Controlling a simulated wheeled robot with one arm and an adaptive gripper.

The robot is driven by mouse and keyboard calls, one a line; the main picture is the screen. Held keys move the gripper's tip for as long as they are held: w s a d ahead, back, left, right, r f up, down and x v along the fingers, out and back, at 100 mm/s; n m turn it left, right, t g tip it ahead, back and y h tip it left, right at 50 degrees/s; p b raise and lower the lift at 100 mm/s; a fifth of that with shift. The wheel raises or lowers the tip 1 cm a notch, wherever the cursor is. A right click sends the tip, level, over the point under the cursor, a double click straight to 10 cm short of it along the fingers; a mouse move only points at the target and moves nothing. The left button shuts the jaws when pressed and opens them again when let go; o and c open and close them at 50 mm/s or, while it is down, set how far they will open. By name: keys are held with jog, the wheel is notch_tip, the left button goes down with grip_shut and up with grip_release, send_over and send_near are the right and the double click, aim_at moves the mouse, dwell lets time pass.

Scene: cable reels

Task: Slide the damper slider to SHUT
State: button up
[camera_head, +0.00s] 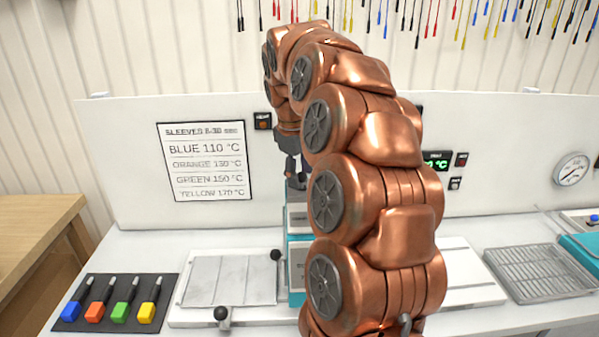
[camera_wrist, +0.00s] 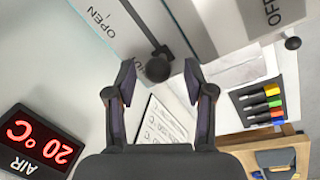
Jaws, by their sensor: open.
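The damper slider's dark round knob (camera_wrist: 158,68) shows in the wrist view, with a thin dark bar running up and left from it along a pale panel. The word OPEN (camera_wrist: 97,20) is printed on that panel. Another label beside the knob is mostly hidden and I cannot read it. My gripper (camera_wrist: 160,66) is open, with one fingertip to each side of the knob in the picture. I cannot tell whether either finger touches it. In the head view my gripper (camera_head: 295,172) is small, above a teal-and-white unit, and my arm hides much of that area.
A red AIR display (camera_wrist: 40,142) reads 20 °C in the wrist view. A sleeve temperature sign (camera_head: 205,160) is on the white back panel. A flat plate (camera_head: 230,280) with black ball handles and a dark mat (camera_head: 68,318) of coloured markers lie left; a wire rack (camera_head: 540,272) lies right.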

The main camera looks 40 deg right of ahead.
jog(key=shift+r, duration=0.15)
notch_tip(320, 180, up, 7)
jog(key=a, duration=0.1)
jog(key=shift+s+a, duration=0.2)
jog(key=shift+s, duration=0.05)
dwell(0.6)
